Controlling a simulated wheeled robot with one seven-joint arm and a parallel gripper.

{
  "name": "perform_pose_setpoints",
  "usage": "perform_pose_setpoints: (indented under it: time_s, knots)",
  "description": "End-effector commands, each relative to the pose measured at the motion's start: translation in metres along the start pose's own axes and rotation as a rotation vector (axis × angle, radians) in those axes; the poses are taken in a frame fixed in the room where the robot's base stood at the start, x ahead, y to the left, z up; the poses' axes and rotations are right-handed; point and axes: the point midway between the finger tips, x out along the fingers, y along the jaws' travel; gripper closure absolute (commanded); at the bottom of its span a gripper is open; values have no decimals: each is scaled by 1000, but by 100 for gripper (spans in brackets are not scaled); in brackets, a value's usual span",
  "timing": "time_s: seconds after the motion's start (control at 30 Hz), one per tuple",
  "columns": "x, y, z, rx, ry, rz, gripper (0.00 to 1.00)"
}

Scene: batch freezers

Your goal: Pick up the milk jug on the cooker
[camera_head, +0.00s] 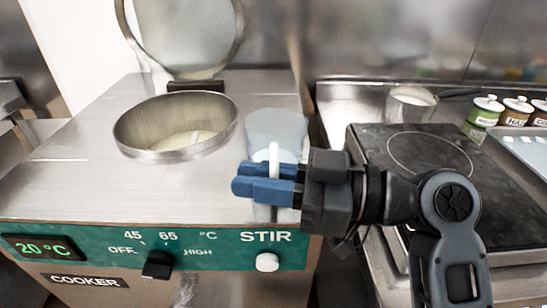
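The milk jug (283,122) is a pale, translucent bluish container with a white upright handle (273,155). It stands at the right edge of the cooker's (85,140) steel top, right of the round pot opening. My gripper (268,182) reaches in from the right with two blue fingers. The handle passes between them, in front of the far finger and behind the near one. The gap is narrow and the fingers look shut on the handle. The fingers and wrist hide the jug's lower part. Whether its base touches the cooker top is unclear.
The pot (177,122) holds pale liquid, and its round lid (188,35) stands raised behind it. A black hotplate (428,150) is at right, with a metal pan (409,104) behind it. Small labelled jars (485,110) stand at far right. The cooker top's left side is clear.

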Motion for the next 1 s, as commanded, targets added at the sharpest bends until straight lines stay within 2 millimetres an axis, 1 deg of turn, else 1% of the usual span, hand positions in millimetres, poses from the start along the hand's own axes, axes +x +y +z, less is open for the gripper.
perform_pose_setpoints:
  time_s: [0.67, 0.87, 1.0]
  knots:
    - [0, 0, -2, -2, 1, 0, 100]
    - [0, 0, -9, -3, 2, 0, 100]
    - [0, 0, -18, -3, 2, 0, 100]
